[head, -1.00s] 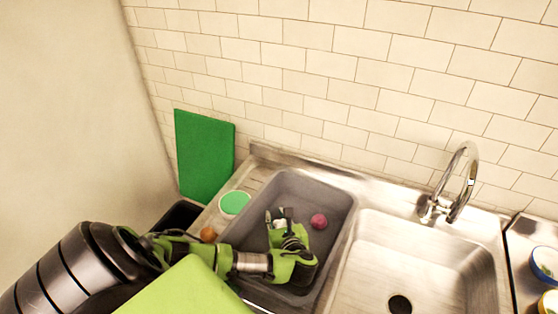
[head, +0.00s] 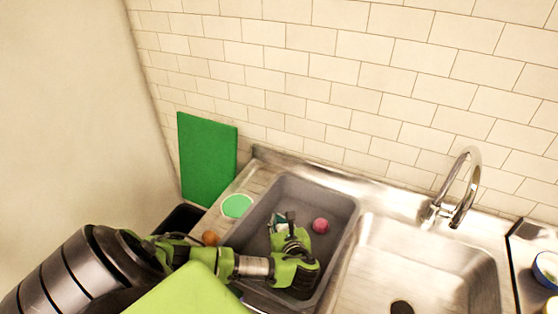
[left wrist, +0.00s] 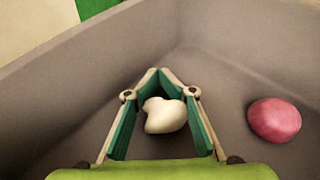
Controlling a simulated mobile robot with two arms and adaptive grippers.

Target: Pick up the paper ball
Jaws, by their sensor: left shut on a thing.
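The paper ball (left wrist: 165,116) is a lumpy off-white wad in the left wrist view, between the fingers of my left gripper (left wrist: 160,75). The green-lined fingers bend around it and their tips come together beyond it. In the head view my left gripper (head: 281,218) reaches down into the grey tub (head: 330,187), shut on the ball, which is mostly hidden there. I cannot tell whether the ball touches the tub floor. My right gripper is not in view.
A pink ball (head: 320,226) lies in the tub, right of my gripper. An orange-brown ball (head: 210,238) and a green-topped round thing (head: 237,206) are left of the tub. A green board (head: 207,160) leans on the wall. A sink (head: 425,265) with a tap (head: 462,190) is at right.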

